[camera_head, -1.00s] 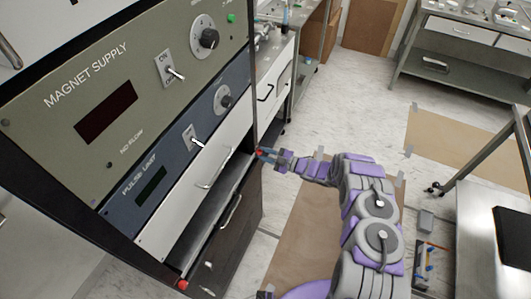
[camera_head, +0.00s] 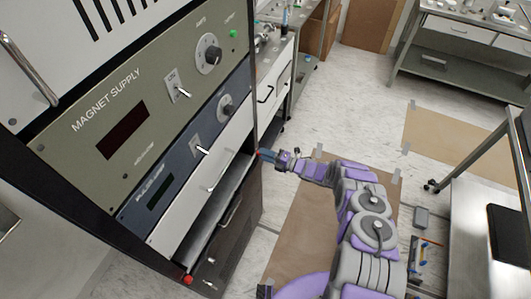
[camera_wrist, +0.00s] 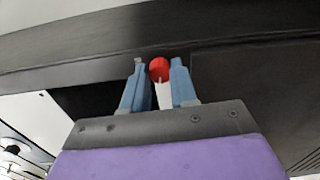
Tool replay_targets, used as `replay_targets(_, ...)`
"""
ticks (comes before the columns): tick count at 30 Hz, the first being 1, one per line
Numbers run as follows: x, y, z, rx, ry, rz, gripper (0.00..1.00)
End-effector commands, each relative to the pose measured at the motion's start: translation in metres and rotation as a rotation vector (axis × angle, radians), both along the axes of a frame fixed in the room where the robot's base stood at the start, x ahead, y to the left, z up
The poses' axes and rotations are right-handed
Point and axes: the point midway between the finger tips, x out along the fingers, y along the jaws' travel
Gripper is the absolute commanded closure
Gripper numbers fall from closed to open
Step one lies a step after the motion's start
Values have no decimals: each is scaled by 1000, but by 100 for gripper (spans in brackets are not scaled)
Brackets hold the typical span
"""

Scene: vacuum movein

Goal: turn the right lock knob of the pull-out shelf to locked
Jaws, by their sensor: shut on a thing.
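The pull-out shelf (camera_head: 208,224) is a dark, flat shelf under the white drawer in the equipment rack. Its right lock knob (camera_wrist: 159,69) is red and sits between my fingertips in the wrist view, with a white mark or stem below it. My gripper (camera_wrist: 158,78) has blue fingers and is shut on this knob. In the head view my gripper (camera_head: 265,156) reaches the right front corner of the shelf, and the fingers mostly hide the knob. The left lock knob (camera_head: 188,280), also red, shows at the shelf's near left corner. I cannot tell the knob's turn angle.
The rack holds the magnet supply panel (camera_head: 124,128) and the blue pulse unit panel (camera_head: 160,190), with switches and dials above the shelf. A dark cabinet front (camera_head: 232,232) is below. A metal table (camera_head: 476,235) stands at right. Taped brown paper (camera_head: 318,225) covers the floor between.

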Motion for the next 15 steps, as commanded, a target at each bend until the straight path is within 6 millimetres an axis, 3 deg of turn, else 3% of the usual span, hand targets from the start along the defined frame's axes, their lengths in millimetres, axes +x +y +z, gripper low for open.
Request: replay_targets(15, -3, 1, -6, -60, -146, 5, 100)
